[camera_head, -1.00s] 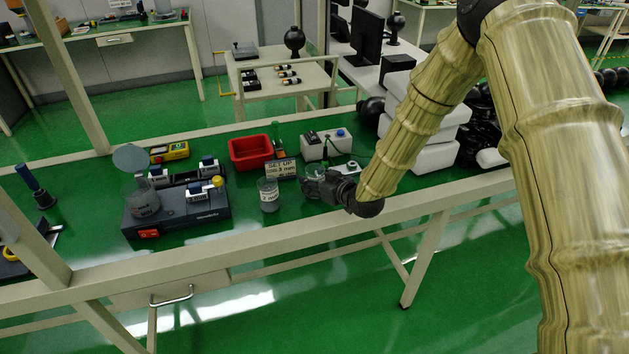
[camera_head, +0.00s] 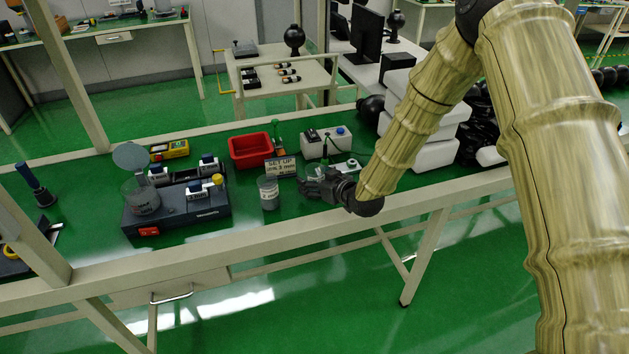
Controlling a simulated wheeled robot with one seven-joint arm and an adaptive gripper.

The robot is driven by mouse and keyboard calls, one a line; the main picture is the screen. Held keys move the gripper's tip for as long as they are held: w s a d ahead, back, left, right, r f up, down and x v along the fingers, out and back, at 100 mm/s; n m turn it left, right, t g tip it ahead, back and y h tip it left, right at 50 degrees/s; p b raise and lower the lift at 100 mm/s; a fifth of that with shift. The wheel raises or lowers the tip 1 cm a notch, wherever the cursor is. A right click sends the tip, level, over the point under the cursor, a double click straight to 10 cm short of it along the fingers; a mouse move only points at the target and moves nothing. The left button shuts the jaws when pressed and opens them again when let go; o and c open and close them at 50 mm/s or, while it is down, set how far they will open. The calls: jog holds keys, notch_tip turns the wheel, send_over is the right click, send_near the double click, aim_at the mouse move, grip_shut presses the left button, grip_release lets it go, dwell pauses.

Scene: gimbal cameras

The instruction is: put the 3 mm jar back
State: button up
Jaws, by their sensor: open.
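My gripper (camera_head: 312,184) is open, low over the green bench near its front edge. A clear jar (camera_head: 314,171) shows partly at its fingers; I cannot tell whether they touch it. Another clear jar with a pale label (camera_head: 268,193) stands upright just left of the gripper, apart from it. A third clear labelled jar (camera_head: 141,200) sits on the dark grey machine (camera_head: 184,222), below a round raised lid (camera_head: 130,157). A small sign (camera_head: 281,168) reading "SET UP" and seemingly "3 mm" stands behind the jars. The jar labels are too small to read surely.
A red bin (camera_head: 250,152), a white box with a blue cap (camera_head: 326,146) and a yellow device (camera_head: 170,150) stand farther back. White containers (camera_head: 427,155) are stacked to the right, behind my arm. A bench frame post (camera_head: 70,80) rises at the left.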

jog(key=b+v, duration=0.1)
jog(key=v, duration=1.1)
jog(key=shift+r+b, duration=0.1)
jog(key=shift+b, duration=0.2)
